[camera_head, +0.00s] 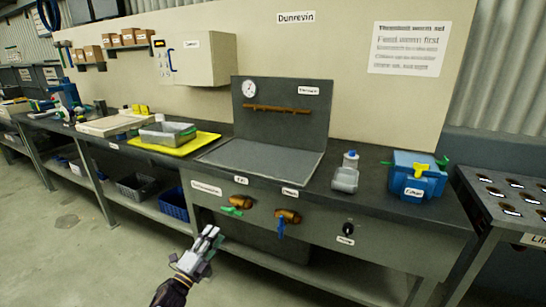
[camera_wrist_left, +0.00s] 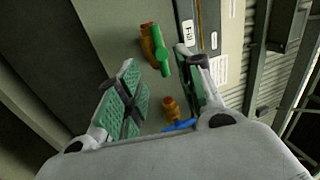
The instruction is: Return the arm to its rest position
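My left gripper (camera_head: 211,236) is in front of the bench, low and left of the valves. In the left wrist view its two green-padded fingers (camera_wrist_left: 157,62) stand apart with nothing held between them. The green-handled brass valve (camera_head: 236,207) on the bench front is close to the gripper. It also shows in the left wrist view (camera_wrist_left: 157,48), beyond the fingertips, beside a label reading Fill. The blue-handled brass valve (camera_head: 284,220) sits to its right and is partly hidden in the left wrist view (camera_wrist_left: 175,115). My right gripper is not in view.
A dark bench (camera_head: 345,210) carries a sink tray, a bottle (camera_head: 345,175), a blue box with a yellow handle (camera_head: 416,180) and a yellow mat (camera_head: 190,147). A steel rack with holes (camera_head: 505,197) stands at right. The floor at lower left is clear.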

